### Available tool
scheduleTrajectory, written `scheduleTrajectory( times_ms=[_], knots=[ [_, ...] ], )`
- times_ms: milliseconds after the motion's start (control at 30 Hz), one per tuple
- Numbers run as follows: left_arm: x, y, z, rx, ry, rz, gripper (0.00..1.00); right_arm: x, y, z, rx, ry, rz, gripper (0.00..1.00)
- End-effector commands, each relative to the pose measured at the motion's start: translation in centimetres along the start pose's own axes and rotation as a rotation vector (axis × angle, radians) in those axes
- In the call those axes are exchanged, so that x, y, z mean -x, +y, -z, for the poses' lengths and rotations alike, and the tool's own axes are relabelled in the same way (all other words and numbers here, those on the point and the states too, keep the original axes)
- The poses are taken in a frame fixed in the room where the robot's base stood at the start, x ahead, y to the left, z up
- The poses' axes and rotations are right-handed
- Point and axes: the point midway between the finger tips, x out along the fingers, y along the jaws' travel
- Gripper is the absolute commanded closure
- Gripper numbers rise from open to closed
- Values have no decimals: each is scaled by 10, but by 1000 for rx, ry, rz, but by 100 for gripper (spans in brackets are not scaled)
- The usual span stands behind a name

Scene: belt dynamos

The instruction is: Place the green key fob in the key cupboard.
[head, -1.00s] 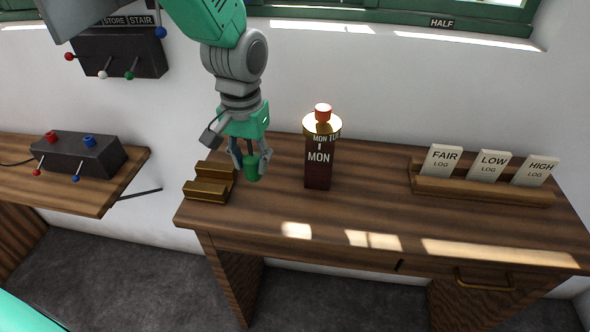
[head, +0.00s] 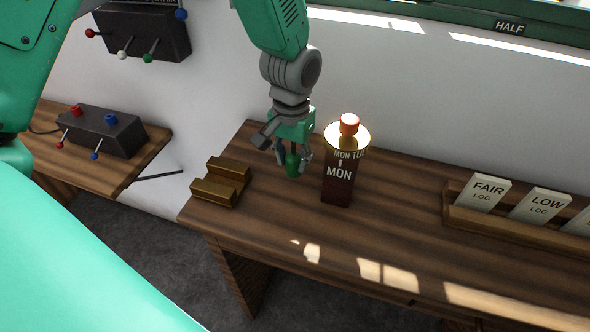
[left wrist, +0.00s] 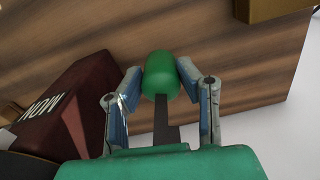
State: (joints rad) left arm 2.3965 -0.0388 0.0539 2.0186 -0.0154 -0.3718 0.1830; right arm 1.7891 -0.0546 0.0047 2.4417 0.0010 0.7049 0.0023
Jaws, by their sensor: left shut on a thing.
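The green key fob (head: 292,168) is a small green cylinder. My left gripper (head: 292,160) is shut on it above the desk, just left of the dark red calendar post. In the left wrist view the fob (left wrist: 160,77) sits between the two fingertips (left wrist: 160,85), with a dark flat strip running from it toward the palm. I cannot make out anything that is clearly the key cupboard. My right gripper is not in view.
The calendar post (head: 338,182) marked MON stands close to the gripper. A stepped brass holder (head: 220,185) is at the desk's left end. Log cards (head: 485,193) stand in a rack at right. Dark boxes with coloured knobs are on the wall (head: 145,33) and side shelf (head: 103,133).

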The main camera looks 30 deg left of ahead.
Motion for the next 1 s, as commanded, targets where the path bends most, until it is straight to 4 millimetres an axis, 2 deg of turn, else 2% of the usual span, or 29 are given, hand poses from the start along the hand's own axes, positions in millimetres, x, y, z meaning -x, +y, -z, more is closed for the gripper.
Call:
scheduleTrajectory(
  times_ms=[300, 600, 633, 700, 1000],
  knots=[
    [-37, 0, -2, 0, 0, 1, 99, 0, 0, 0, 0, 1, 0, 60],
    [-39, 0, -1, 0, 1, 0, 99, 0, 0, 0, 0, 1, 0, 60],
    [-39, 0, -1, 0, 1, 0, 67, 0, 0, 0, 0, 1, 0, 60],
    [-39, 0, -1, 0, 1, 0, 49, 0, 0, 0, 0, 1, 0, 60],
    [-38, 0, -1, 0, 1, 0, 49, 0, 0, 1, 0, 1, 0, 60]
  ],
)
